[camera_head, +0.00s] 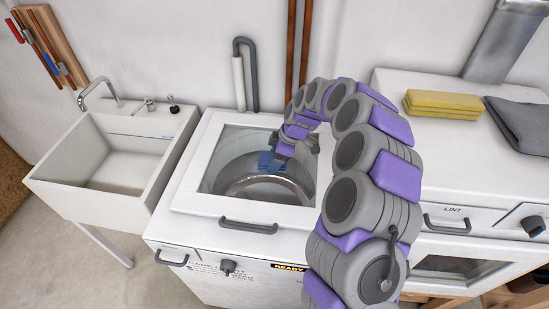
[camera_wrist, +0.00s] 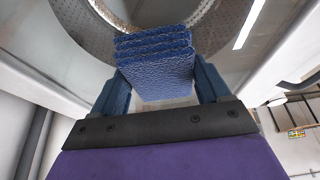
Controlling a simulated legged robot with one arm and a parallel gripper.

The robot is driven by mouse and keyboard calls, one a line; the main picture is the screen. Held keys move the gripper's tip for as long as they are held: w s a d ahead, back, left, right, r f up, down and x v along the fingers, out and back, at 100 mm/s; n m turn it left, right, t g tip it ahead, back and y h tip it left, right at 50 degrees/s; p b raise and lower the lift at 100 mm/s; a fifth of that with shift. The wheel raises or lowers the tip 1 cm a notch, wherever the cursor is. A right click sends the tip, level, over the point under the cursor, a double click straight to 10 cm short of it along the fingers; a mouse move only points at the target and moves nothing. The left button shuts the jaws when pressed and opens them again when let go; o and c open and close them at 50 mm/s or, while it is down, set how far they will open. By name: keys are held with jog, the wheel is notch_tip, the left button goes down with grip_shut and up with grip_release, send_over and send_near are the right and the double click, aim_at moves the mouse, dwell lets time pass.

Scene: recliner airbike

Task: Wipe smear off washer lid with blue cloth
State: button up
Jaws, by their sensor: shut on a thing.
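The washer lid (camera_head: 200,208) is white with a large glass window and appears closed, with the metal drum visible through the glass. My gripper (camera_head: 272,160) is over the back-middle of the window, and its two blue fingers show in the wrist view (camera_wrist: 160,88). It is shut on the folded blue cloth (camera_wrist: 155,48), a thick textured pad between the fingertips. In the head view the cloth (camera_head: 267,161) is small and close to the glass; I cannot tell whether it touches. I cannot clearly make out the smear in either view; my arm hides the lid's right side.
A white sink (camera_head: 75,195) stands left of the washer. A dark lid handle (camera_head: 248,226) projects at the front. Pipes (camera_head: 246,75) run up the wall behind.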

jog(key=shift+s+a, duration=0.2)
jog(key=shift+s, duration=0.25)
jog(key=shift+s+a, duration=0.2)
jog(key=shift+s, duration=0.25)
jog(key=shift+w+d, duration=0.15)
jog(key=shift+w, duration=0.75)
jog(key=shift+w+d, duration=0.1)
jog(key=shift+w, duration=0.75)
jog(key=shift+s+a+f, duration=0.1)
jog(key=shift+s+a, duration=0.05)
jog(key=shift+s, duration=0.8)
jog(key=shift+s+a+f, duration=0.1)
jog(key=shift+s, duration=0.85)
jog(key=o, duration=0.5)
jog(key=shift+r, duration=0.1)
jog(key=shift+a+r, duration=0.1)
jog(key=shift+r, duration=0.2)
jog(key=shift+w, duration=0.1)
jog(key=shift+c, duration=0.2)
